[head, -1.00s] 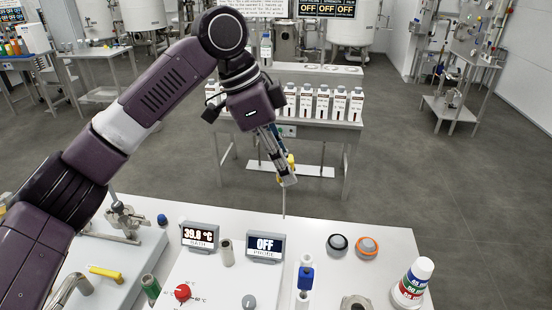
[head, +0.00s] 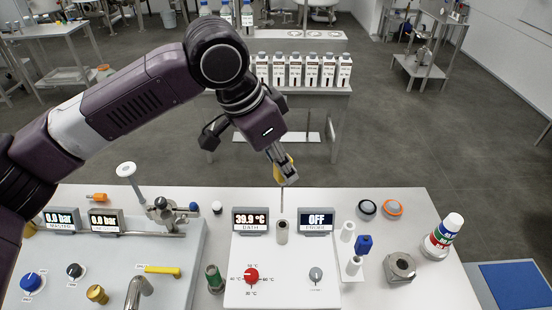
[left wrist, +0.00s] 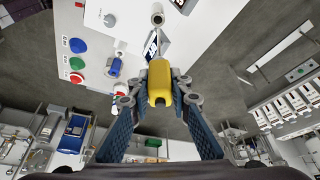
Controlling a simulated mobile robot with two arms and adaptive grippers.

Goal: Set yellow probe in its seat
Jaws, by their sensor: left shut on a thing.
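My left gripper (head: 284,172) is shut on the yellow probe (head: 279,163), whose thin metal rod points down. In the left wrist view the yellow handle (left wrist: 160,80) sits between the two fingers (left wrist: 159,98). A short grey upright tube (head: 282,233), which looks like the seat, stands on the white unit between two displays. The rod's lower end shows just above the tube's mouth, nearly in line with it; I cannot tell its exact depth offset. The tube also shows in the left wrist view (left wrist: 157,18). My right gripper is out of view.
The bath display (head: 250,220) reads 39.9 °C and the probe display (head: 316,221) reads OFF, close on either side of the tube. A red knob (head: 251,276) and grey knob (head: 316,274) are in front. A blue-and-white fitting (head: 363,244) stands to the right.

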